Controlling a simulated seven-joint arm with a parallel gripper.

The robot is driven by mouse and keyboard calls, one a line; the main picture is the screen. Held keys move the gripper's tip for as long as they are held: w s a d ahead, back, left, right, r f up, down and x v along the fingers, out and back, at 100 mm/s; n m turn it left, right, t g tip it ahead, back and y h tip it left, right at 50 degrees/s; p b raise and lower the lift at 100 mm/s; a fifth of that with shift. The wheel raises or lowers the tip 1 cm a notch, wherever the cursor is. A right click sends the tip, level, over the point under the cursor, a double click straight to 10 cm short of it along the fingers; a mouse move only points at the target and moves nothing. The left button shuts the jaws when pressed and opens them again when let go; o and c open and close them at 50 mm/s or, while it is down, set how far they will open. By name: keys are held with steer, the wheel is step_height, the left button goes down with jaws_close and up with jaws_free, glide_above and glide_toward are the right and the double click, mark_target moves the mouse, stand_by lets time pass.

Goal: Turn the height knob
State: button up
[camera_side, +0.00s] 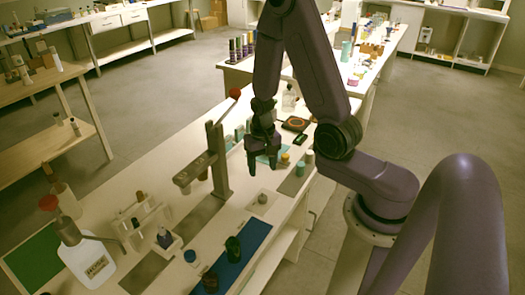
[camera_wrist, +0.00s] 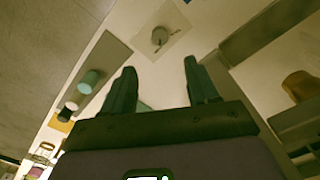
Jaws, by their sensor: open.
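A small round grey knob with a dark pointer mark sits on a pale square plate. It shows at the top of the wrist view (camera_wrist: 160,37) and on the bench in the side view (camera_side: 262,198). I cannot read any label on it. My gripper (camera_side: 262,164) points down above the bench, behind the knob in the side view, and is apart from it. In the wrist view my gripper (camera_wrist: 160,68) has its two fingers spread with nothing between them, and the knob lies beyond the fingertips. A grey upright post (camera_side: 217,160) with a side arm stands left of my gripper.
A blue mat (camera_side: 246,250) with dark items lies at the bench front. A white jug (camera_side: 90,262) and a small rack (camera_side: 143,222) stand left. Bare bench surrounds the knob plate.

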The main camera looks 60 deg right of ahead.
steer(key=shift+r, duration=2.55)
steer(key=s+a+r+n, duration=0.5)
steer(key=a+r+n, duration=0.1)
steer(key=a+n, duration=0.4)
steer(key=s+a+r+n, duration=0.1)
steer(key=s+r+n, duration=0.1)
steer(key=s+n, duration=0.2)
steer(key=s+a+r+n, duration=0.1)
steer(key=s+r+n, duration=0.2)
steer(key=s, duration=0.6)
steer(key=n, duration=0.2)
steer(key=shift+s+a+n, duration=0.15)
steer(key=shift+a+n, duration=0.15)
steer(key=shift+a, duration=0.1)
